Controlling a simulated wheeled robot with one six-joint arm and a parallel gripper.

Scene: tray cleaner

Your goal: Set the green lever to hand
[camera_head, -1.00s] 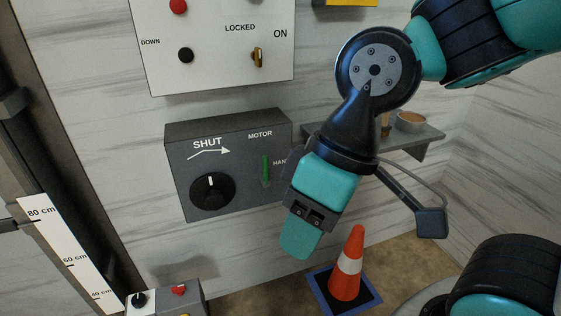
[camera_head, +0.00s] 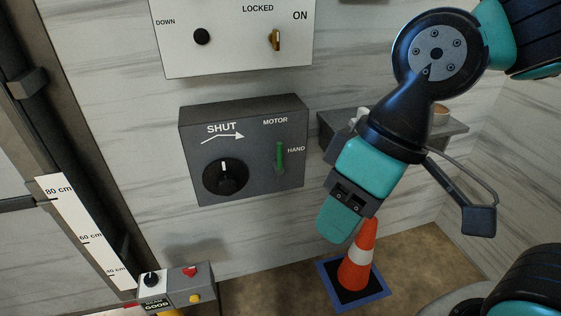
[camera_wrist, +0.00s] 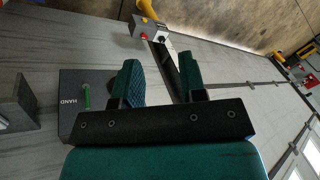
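The green lever (camera_head: 280,157) stands upright on the grey control box (camera_head: 240,190), its tip pointing up toward the word MOTOR. The word HAND is to its right. My gripper (camera_head: 340,222) is to the right of and below the lever, apart from it, in front of the wall. In the wrist view the green lever (camera_wrist: 87,96) shows left of my gripper (camera_wrist: 158,78), outside the fingers. The two teal fingers are apart with nothing between them.
A black knob (camera_head: 225,176) marked SHUT is left of the lever. A white panel (camera_head: 235,60) is above the box. A shelf (camera_head: 455,128) is behind my arm. An orange cone (camera_head: 357,268) stands below my gripper. A small switch box (camera_head: 185,285) is at lower left.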

